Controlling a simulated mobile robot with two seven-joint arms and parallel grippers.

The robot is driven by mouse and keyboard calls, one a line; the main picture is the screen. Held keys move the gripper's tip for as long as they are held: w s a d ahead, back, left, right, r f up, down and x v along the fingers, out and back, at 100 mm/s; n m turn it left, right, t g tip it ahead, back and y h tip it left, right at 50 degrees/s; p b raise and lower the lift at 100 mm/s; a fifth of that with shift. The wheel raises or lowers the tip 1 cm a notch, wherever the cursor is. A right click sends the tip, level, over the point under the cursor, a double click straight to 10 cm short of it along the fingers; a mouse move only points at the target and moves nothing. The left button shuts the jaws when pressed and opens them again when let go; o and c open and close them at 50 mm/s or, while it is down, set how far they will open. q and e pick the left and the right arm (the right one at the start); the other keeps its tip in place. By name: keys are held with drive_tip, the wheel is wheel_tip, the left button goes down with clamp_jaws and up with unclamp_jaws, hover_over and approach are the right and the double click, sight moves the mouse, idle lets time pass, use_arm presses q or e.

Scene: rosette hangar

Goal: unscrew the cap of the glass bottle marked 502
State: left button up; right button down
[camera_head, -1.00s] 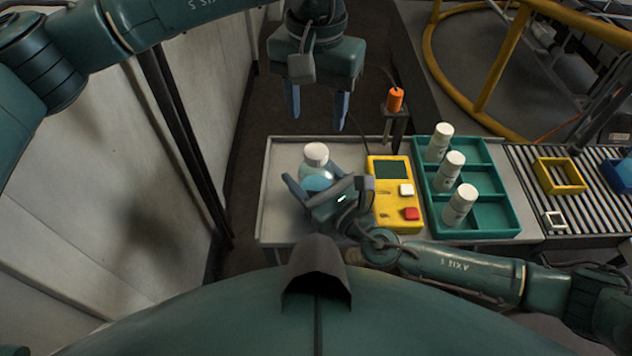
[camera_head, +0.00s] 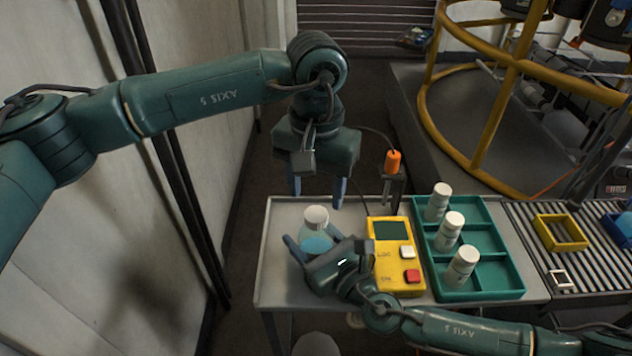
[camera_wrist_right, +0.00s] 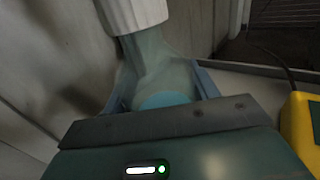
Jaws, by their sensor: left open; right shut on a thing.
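A clear glass bottle (camera_head: 315,244) with pale blue contents and a white cap (camera_head: 317,214) stands upright at the left part of the table. No 502 mark can be read on it. My right gripper (camera_head: 318,240) is shut on the bottle's body from the near side. The right wrist view shows the glass (camera_wrist_right: 165,75) between the fingers, with the white cap (camera_wrist_right: 135,12) above, cut by the frame edge. My left gripper (camera_head: 317,195) is open and empty, pointing down above and slightly behind the cap, apart from it.
A yellow device (camera_head: 383,278) with a screen and two buttons stands right of the bottle. A green tray (camera_head: 500,282) holds three white bottles. An orange cylinder (camera_head: 392,161) on a stand is behind. A conveyor (camera_head: 528,238) with a yellow frame (camera_head: 560,245) is at right.

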sight(316, 213)
use_arm(q)
drive_tip(key=shift+f, duration=2.5)
drive_tip(key=shift+c, duration=0.5)
